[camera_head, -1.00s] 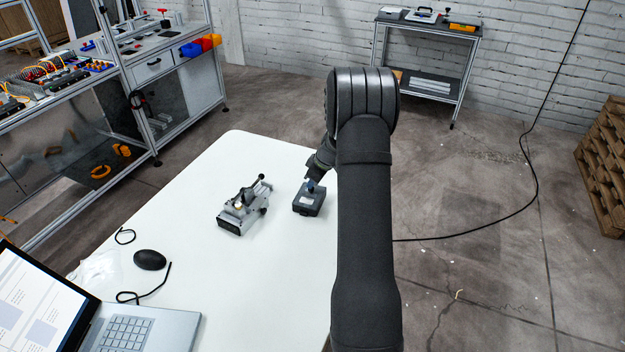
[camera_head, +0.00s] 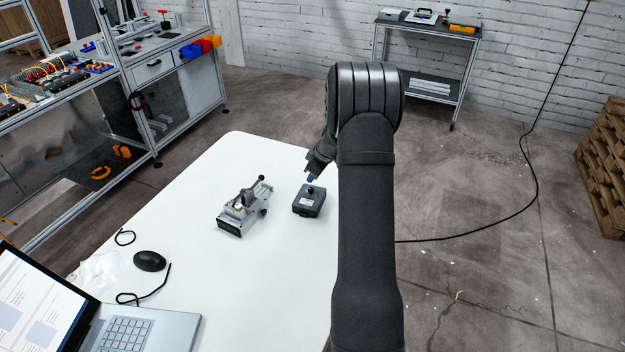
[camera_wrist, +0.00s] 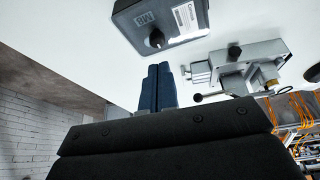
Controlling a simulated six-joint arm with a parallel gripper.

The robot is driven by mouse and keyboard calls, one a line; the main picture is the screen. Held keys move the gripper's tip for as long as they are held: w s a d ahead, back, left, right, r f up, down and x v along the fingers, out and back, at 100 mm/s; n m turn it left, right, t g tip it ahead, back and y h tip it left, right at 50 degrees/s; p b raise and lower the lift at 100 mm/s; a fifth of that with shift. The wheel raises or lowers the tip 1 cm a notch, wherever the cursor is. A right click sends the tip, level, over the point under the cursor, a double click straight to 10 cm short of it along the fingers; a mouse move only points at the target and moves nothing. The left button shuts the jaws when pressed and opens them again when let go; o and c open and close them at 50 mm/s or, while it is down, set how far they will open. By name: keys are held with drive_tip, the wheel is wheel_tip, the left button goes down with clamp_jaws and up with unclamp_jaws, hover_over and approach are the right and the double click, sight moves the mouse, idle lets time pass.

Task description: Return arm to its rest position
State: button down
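My gripper (camera_head: 311,177) is just above and behind the dark grey box (camera_head: 309,203) on the white table. In the wrist view, its two blue fingers (camera_wrist: 158,70) lie side by side with almost no gap and nothing between them. The box (camera_wrist: 185,22) shows there with a round black knob (camera_wrist: 156,39) and labels. The fingertips are apart from the knob. My arm rises on the right of the head view and hides part of the table edge.
A grey metal fixture (camera_head: 243,207) with a lever stands left of the box. A mouse (camera_head: 149,260), a cable and a laptop (camera_head: 150,330) lie at the near left. A workbench (camera_head: 165,55) stands behind left, a cart (camera_head: 430,60) at the back wall. Pallets (camera_head: 604,165) are at right.

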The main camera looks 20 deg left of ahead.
drive_tip(key=shift+r, duration=1.9)
drive_tip(key=shift+f, duration=3.4)
drive_tip(key=shift+r, duration=0.15)
drive_tip(key=shift+r, duration=1.6)
